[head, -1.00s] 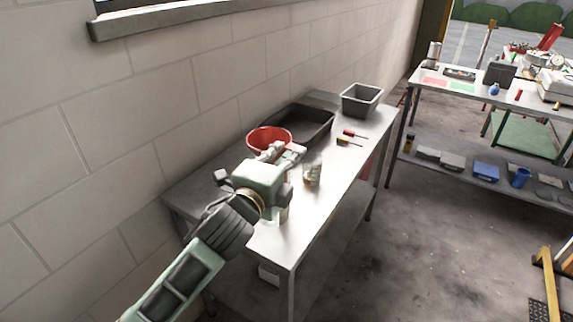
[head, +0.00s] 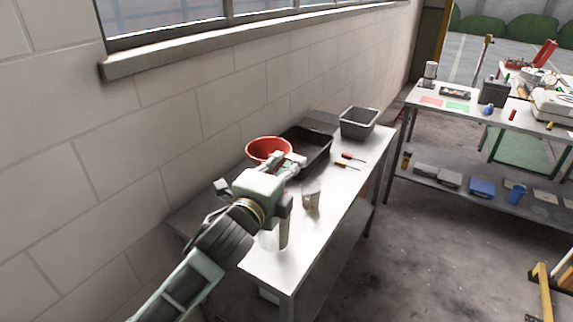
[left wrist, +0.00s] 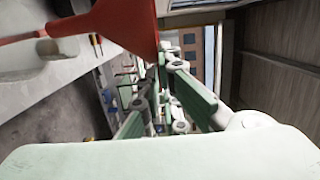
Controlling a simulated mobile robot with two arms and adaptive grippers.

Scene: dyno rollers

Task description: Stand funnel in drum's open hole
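The red funnel (head: 266,147) shows its wide round mouth upward in the head view, near the wall side of the metal bench. My left gripper (head: 289,160) is at the funnel's near right side, its fingers shut on it. The funnel appears held above the bench. In the left wrist view the funnel (left wrist: 128,22) fills the top, and the fingers (left wrist: 160,62) meet its lower edge; the exact contact is partly hidden. I see no drum or open hole in these views. My right gripper is not in view.
The bench (head: 335,190) holds a black tray (head: 318,148), a grey bin (head: 358,122), two screwdrivers (head: 347,165) and a clear cup (head: 311,196). A clear container (head: 272,238) stands below my left gripper. A cluttered table (head: 455,112) stands at right. Open floor lies between.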

